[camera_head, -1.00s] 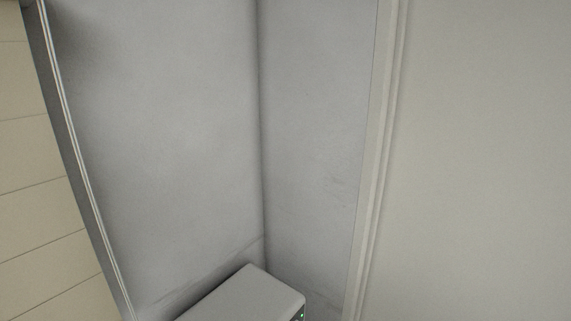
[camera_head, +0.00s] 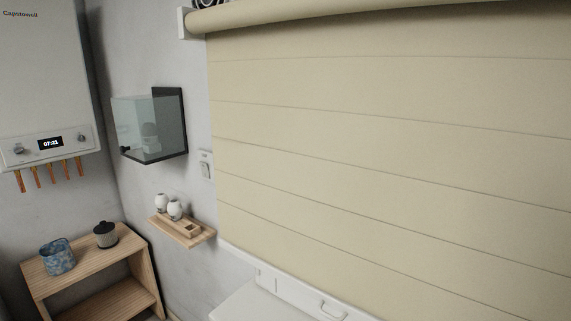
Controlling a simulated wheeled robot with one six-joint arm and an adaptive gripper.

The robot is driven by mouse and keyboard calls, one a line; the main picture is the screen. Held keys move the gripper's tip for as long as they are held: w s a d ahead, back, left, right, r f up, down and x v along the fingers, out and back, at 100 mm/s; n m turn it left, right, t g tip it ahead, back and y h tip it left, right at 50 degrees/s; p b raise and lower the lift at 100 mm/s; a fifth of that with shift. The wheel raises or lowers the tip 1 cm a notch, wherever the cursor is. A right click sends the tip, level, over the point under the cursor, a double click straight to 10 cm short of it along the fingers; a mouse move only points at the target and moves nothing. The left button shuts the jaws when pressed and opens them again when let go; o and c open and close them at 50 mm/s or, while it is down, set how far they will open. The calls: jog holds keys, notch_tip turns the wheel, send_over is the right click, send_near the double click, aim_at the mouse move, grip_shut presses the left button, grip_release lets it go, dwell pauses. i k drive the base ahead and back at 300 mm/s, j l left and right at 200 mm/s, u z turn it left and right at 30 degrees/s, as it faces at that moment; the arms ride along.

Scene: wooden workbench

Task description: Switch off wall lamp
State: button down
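A white wall switch (camera_head: 206,166) is on the grey wall, just left of the large beige blind. No thing in view is clearly a wall lamp. A dark-framed box with see-through glass sides (camera_head: 150,125) hangs on the wall left of the switch. A pale rounded object shows dimly inside it, and I cannot tell what it is. No light is seen glowing from the box. My gripper is not in view.
A beige blind (camera_head: 400,140) fills the right side. A small wooden shelf (camera_head: 204,239) holds white jars (camera_head: 175,209). A wooden rack (camera_head: 90,263) bears a blue patterned pot (camera_head: 58,257) and a dark-lidded jar (camera_head: 106,235). A white boiler (camera_head: 45,75) hangs at left.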

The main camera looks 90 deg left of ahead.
aim_at(205, 169)
jog(key=u, duration=2.7)
